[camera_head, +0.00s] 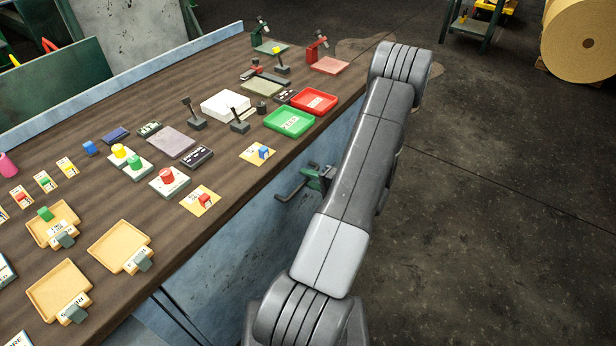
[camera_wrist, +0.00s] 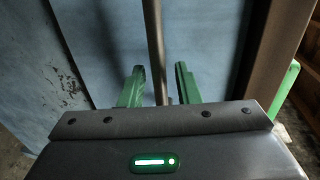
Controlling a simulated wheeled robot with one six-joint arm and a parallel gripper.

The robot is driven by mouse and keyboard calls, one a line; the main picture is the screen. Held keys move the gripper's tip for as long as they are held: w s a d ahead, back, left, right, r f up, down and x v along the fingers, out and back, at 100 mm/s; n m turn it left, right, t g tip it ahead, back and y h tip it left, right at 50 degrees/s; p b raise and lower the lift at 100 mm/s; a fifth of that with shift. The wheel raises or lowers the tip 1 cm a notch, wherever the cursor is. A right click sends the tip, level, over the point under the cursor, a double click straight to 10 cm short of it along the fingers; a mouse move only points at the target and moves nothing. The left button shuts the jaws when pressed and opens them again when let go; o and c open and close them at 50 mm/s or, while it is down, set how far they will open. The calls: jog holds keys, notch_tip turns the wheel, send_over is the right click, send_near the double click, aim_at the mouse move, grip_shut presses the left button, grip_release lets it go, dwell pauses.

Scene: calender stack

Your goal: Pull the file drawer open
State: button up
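The file drawer's blue front seems to be part of the bench's blue side (camera_head: 225,235); its outline is not clear. A grey bar handle (camera_head: 291,188) sticks out from that side below the tabletop edge. In the wrist view the handle (camera_wrist: 154,45) runs from the top of the picture down between my green fingers. My gripper (camera_wrist: 160,75) is open, with one finger on each side of the bar and a visible gap to both. In the head view my gripper (camera_head: 320,178) is at the handle, partly hidden behind my arm.
The wooden tabletop (camera_head: 215,165) above holds a green tray (camera_head: 290,121), a red tray (camera_head: 314,101), a white block (camera_head: 225,104) and several small items. The dark floor (camera_head: 480,220) right of my arm is clear. A large paper roll (camera_head: 580,40) stands far right.

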jog(key=shift+w+a, duration=0.2)
jog(key=shift+a, duration=0.1)
grip_shut()
jog(key=shift+f, duration=0.1)
